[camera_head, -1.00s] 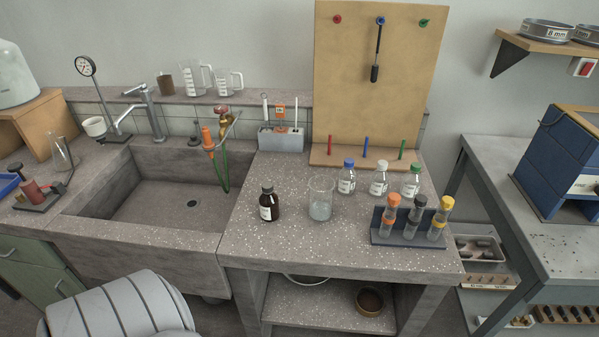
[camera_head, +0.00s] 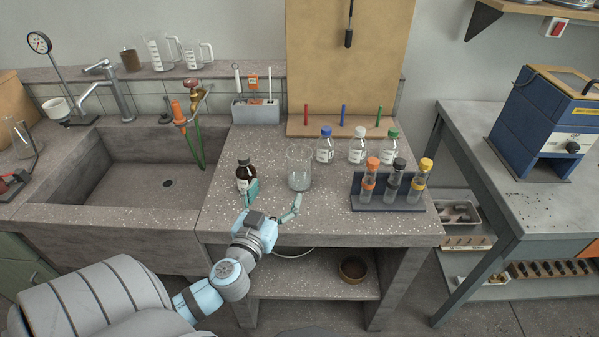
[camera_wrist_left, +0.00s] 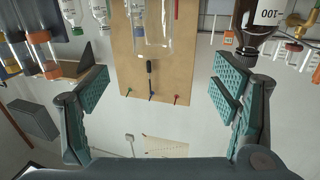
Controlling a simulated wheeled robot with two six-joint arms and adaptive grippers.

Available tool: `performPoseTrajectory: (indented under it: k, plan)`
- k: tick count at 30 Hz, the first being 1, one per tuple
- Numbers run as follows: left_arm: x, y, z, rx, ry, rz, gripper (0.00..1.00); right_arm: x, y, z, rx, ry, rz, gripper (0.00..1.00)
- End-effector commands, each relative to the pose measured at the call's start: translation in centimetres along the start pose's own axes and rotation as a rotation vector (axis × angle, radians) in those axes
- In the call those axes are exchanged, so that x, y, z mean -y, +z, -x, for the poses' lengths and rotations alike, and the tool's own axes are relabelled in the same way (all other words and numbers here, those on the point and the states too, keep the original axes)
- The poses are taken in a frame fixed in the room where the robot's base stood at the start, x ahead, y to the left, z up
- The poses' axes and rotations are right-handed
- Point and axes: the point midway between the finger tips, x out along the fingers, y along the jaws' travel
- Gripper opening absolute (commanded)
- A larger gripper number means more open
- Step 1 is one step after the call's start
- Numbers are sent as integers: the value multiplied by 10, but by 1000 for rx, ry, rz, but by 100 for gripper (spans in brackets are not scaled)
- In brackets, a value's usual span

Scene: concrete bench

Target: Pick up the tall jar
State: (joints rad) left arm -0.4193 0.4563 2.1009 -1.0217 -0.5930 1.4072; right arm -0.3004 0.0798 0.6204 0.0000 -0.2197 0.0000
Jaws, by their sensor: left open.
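The tall jar (camera_head: 299,170) is a clear glass cylinder with pale contents at its bottom. It stands upright near the front of the speckled bench top. My left gripper (camera_head: 272,198) is open and empty at the front of the bench, short of the jar and a little to its left. In the left wrist view, which is upside down, the jar (camera_wrist_left: 152,38) is at the top centre, between the spread fingers (camera_wrist_left: 158,86) but beyond them. I see no contact. My right gripper is not in view.
A brown bottle (camera_head: 246,176) stands close to the jar's left, behind a left finger. Capped bottles (camera_head: 325,150) stand behind it. A blue rack (camera_head: 386,204) with capped tubes is to the right. The sink (camera_head: 140,185) is to the left.

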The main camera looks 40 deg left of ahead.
Motion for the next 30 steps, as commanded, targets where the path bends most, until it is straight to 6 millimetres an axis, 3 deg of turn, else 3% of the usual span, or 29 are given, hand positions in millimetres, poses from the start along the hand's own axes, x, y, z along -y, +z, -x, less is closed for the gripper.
performPoseTrajectory:
  k: [9, 21, 29, 30]
  plan:
    - [-7, -8, -73, -26, 30, 9, 80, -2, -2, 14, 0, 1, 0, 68]
    - [-11, 4, -139, -24, 29, 9, 80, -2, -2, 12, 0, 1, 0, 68]
    - [-11, 4, -147, -22, 31, 9, 80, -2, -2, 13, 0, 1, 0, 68]
    - [-11, 4, -147, -22, 31, 9, 76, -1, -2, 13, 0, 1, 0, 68]
